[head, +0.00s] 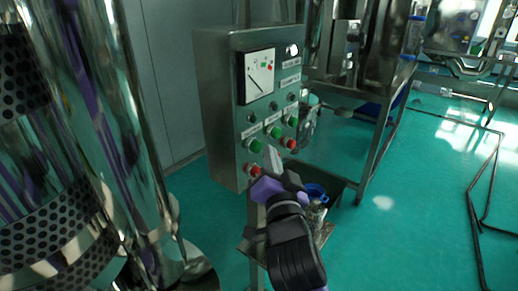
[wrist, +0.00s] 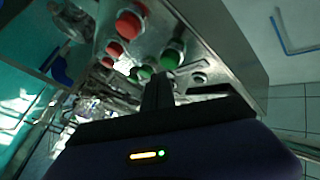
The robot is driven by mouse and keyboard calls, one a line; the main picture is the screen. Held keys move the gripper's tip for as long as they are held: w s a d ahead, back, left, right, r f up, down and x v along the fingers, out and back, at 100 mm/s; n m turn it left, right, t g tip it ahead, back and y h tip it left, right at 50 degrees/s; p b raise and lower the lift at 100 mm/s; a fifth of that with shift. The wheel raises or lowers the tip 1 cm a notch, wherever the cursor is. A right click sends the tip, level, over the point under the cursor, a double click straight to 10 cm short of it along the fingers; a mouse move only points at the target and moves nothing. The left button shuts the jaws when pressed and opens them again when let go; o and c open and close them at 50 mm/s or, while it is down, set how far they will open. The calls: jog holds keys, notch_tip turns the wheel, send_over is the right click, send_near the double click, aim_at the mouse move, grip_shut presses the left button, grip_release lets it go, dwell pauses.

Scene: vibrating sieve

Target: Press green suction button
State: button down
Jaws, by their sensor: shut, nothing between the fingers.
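A grey metal control box (head: 222,110) stands upright in the middle of the head view. Its face has a row of green buttons: one at the left (head: 254,146), one in the middle (head: 275,132) and one at the right (head: 292,121). Their labels are too small to read, so I cannot tell which is suction. My gripper (head: 270,150) is shut and empty, in front of the lower part of the panel. In the wrist view the fingertips (wrist: 158,80) appear close to the nearest green button (wrist: 171,57); I cannot tell whether they touch it.
Red buttons (head: 290,144) sit below the green ones, partly hidden by my gripper; they also show in the wrist view (wrist: 131,25). A gauge (head: 259,75) is above. A shiny perforated metal machine (head: 95,130) stands at the left. Green floor (head: 400,220) is open at the right.

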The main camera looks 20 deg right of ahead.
jog(key=shift+w+a, duration=0.15)
jog(key=shift+w, duration=0.1)
jog(key=shift+w+a+b, duration=0.35)
jog(key=shift+w+b, duration=0.05)
jog(key=shift+b, duration=0.2)
dwell(0.7)
jog(key=shift+d, duration=0.1)
jog(key=shift+s+d, duration=0.45)
jog(key=shift+s, duration=0.3)
jog(key=shift+s+d+p, duration=0.3)
jog(key=shift+s+d, duration=0.45)
jog(key=shift+s, duration=0.25)
jog(key=shift+s+d+p, duration=0.3)
jog(key=shift+s+d, duration=0.45)
jog(key=shift+s, duration=0.25)
